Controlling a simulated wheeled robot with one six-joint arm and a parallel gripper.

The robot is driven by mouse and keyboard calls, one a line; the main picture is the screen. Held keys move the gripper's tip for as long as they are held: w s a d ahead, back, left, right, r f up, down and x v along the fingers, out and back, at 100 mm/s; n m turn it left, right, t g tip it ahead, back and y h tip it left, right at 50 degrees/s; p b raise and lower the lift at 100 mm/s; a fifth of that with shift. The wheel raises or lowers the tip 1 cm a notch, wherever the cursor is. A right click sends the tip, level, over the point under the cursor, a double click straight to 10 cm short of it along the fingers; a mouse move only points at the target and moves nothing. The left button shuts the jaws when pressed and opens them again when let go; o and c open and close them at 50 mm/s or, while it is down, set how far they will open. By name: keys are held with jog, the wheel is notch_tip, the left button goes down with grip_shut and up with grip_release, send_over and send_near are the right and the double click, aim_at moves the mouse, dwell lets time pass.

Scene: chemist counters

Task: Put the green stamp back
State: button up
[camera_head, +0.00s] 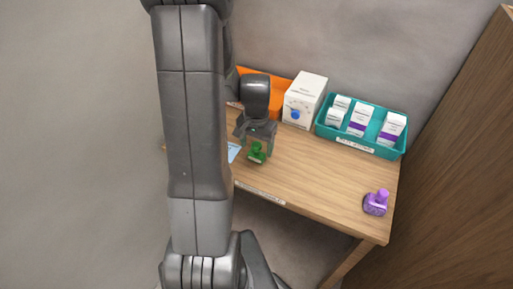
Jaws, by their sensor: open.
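The green stamp (257,153) stands upright on the wooden counter, near its front edge. My gripper (256,140) is open just above and around the top of the stamp. I cannot tell whether the fingers touch it. My arm hides the left part of the counter. Any marked place for the stamp cannot be made out from here.
A purple stamp (376,202) stands at the right front corner. A teal tray (375,149) with several white boxes is at the back right. A white box (304,100) and an orange container (272,82) stand behind my gripper. A light blue sheet (234,152) lies left of the stamp. The middle right is clear.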

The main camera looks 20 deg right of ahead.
aim_at(257, 144)
notch_tip(257, 144, up, 10)
jog(key=shift+r, duration=0.2)
dwell(0.3)
notch_tip(257, 144, down, 13)
jog(key=shift+r, duration=1.3)
jog(key=shift+f, duration=0.1)
